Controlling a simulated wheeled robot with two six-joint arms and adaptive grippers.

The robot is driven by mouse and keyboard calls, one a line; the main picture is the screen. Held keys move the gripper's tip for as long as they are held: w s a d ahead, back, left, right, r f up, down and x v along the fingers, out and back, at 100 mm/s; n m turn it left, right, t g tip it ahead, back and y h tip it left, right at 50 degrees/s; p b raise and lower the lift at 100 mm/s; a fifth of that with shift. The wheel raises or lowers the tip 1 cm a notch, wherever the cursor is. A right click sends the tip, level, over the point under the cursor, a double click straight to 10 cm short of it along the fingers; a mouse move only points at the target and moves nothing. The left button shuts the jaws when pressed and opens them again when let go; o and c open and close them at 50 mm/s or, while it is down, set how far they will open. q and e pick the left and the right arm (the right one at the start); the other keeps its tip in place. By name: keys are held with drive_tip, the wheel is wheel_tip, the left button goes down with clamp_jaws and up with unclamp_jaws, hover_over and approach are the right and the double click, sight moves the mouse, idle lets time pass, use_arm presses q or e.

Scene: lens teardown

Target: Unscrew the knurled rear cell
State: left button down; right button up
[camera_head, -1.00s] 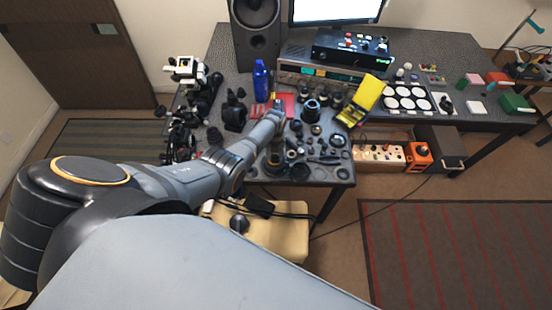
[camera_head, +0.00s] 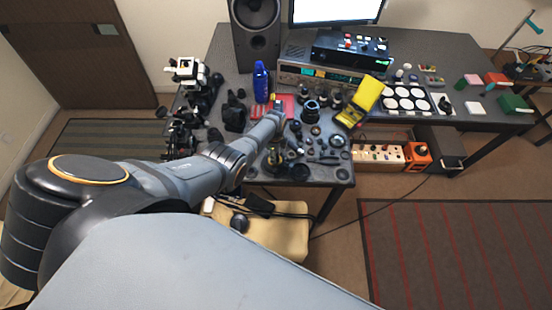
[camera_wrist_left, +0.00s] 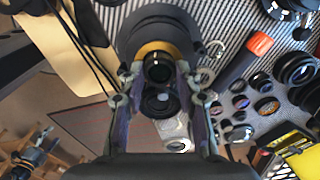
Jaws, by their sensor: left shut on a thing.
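In the left wrist view my left gripper (camera_wrist_left: 158,76) has its two fingers on either side of a dark round lens part, the knurled rear cell (camera_wrist_left: 158,68), and is shut on it. The cell sits in front of a brass-coloured ring (camera_wrist_left: 150,47) on a larger black round body (camera_wrist_left: 158,22). Whether the cell has separated from that body cannot be told. Its knurling is too small to make out. In the head view the left arm reaches over the front left of the bench; the fingertips are small and unclear there. My right gripper is not in view.
Several loose lens rings and parts lie on the bench right of the gripper. An orange-ended tool (camera_wrist_left: 259,43) lies on the striped mat.

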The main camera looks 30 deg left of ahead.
use_arm(q)
drive_tip(key=shift+r+p, duration=0.7)
drive_tip(key=shift+r, duration=0.15)
drive_tip(key=shift+r, duration=2)
